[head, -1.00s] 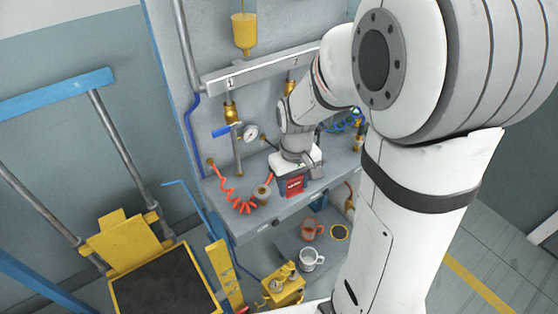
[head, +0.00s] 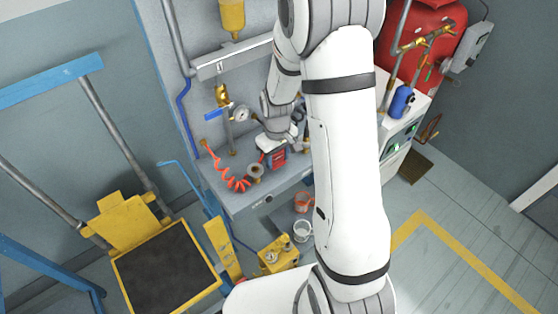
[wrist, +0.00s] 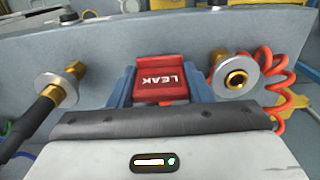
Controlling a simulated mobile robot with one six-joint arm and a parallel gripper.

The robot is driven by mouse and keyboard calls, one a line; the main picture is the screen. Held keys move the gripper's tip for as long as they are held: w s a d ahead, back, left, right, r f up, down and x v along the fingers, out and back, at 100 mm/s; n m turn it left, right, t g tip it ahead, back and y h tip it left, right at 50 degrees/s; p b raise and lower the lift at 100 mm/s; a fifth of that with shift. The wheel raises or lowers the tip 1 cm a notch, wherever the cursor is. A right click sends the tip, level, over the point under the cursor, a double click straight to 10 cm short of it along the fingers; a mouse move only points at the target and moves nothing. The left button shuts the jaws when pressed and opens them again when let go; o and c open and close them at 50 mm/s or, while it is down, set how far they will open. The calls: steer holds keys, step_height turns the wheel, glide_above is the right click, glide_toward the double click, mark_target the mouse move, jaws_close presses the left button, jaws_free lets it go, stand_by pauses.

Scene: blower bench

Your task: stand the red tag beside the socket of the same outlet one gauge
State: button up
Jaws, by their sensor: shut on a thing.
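The red tag (wrist: 162,78), marked LEAK, is between the two blue fingers of my gripper (wrist: 162,98) in the wrist view. My gripper is shut on it. In the head view the red tag (head: 275,158) shows below my gripper at the bench's front side. A brass socket with a round grey flange (wrist: 235,78) is right of the tag, apart from it, with a coiled orange hose behind. Another brass fitting with a flange (wrist: 62,84) and a black hose is at the left. A gauge (head: 241,114) with a white face is on the back panel; its reading is too small to tell.
The bench (head: 240,200) carries the coiled orange hose (head: 225,172). A white mug (head: 302,231) and an orange mug (head: 303,202) stand on a lower shelf. A yellow cart (head: 120,235) is at the left. A red tank (head: 425,45) stands at the back right.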

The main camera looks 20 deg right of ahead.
steer(key=shift+f, duration=1.2)
steer(key=shift+f, duration=0.2)
steer(key=o, duration=0.7)
steer(key=shift+r, duration=0.15)
